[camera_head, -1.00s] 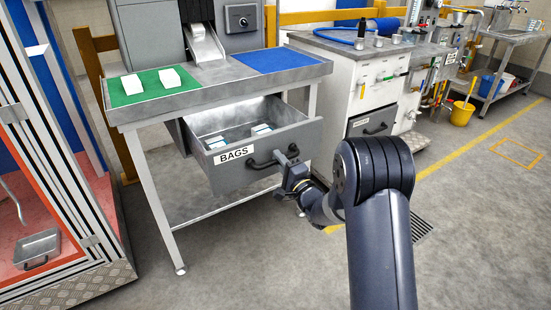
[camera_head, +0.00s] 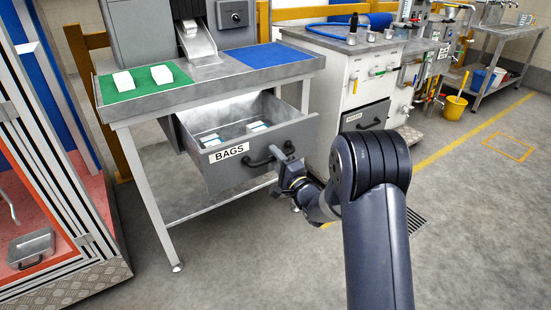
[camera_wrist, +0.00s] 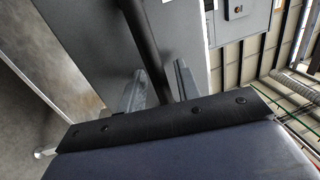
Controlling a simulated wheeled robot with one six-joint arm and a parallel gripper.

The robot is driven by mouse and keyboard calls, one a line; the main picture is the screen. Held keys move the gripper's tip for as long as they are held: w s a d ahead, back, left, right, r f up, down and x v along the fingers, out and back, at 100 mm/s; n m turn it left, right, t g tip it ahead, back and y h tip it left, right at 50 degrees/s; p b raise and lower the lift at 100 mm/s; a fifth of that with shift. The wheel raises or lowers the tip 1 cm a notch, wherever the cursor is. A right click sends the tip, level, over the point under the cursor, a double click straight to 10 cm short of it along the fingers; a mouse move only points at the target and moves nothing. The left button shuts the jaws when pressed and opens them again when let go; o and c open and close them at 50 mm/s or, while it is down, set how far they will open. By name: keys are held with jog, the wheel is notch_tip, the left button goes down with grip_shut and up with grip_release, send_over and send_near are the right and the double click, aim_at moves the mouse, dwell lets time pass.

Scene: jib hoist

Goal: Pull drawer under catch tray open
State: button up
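The grey drawer (camera_head: 205,171) labelled BAGS hangs open beneath the catch tray (camera_head: 185,92), a metal top with green and blue mats. White packets (camera_head: 209,139) show inside the drawer. Its black bar handle (camera_head: 258,161) runs across the right part of the front. My gripper (camera_head: 287,160) is at the handle's right end in the head view. The exact contact is partly hidden.
A white cabinet (camera_head: 336,88) with its own dark drawer (camera_head: 366,114) stands close to the right. A framed enclosure (camera_head: 55,150) is at left. A yellow bucket (camera_head: 455,107) stands farther back. The floor in front is clear.

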jog(key=p+v, duration=0.1)
jog(key=v, duration=0.9)
jog(key=shift+s+d, duration=0.25)
jog(key=shift+s, duration=0.05)
jog(key=shift+w+f, duration=0.1)
jog(key=x, duration=1.1)
jog(key=shift+a+b, duration=0.25)
jog(key=shift+b, duration=0.2)
jog(key=shift+w, duration=0.15)
